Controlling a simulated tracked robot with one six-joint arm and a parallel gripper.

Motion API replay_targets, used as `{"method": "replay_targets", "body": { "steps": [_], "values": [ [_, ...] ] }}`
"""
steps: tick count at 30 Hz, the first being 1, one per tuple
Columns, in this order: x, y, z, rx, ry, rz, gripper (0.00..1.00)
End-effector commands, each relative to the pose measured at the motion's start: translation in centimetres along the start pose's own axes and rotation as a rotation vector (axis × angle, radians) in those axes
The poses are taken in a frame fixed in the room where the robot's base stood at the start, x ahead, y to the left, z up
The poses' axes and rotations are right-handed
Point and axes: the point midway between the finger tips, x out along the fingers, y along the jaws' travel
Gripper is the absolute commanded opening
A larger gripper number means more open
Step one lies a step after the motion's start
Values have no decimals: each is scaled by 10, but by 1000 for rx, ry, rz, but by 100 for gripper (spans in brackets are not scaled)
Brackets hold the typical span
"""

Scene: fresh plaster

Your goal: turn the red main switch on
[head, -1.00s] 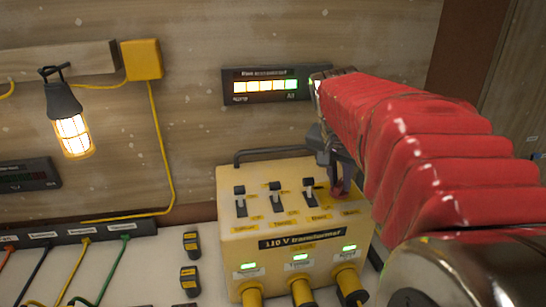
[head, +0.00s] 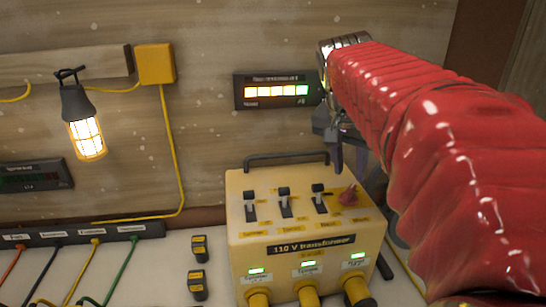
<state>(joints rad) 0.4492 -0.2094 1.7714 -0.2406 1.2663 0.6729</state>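The red main switch (head: 349,196) is a small knob on the top right of the yellow 110 V transformer box (head: 255,222), right of three black levers. Three green lights glow on the box's front, one above each yellow plug. My red-sleeved arm covers the right side of the view.
A caged lamp (head: 86,138) glows at the left. A display (head: 278,91) on the wooden wall shows lit bars. Two small black-and-yellow blocks (head: 199,248) lie left of the box. A black strip (head: 80,236) with coloured cables is at the lower left.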

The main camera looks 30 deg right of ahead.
Motion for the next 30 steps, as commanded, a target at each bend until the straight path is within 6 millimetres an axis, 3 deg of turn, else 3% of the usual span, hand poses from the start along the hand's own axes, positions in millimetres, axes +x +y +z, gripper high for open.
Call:
{"method": "replay_targets", "body": {
  "steps": [6,12,30],
  "values": [
    [-39,-1,0,-1,2,-2,30],
    [-62,0,0,0,1,0,30],
    [-67,0,1,-2,-1,0,30]
  ]
}}
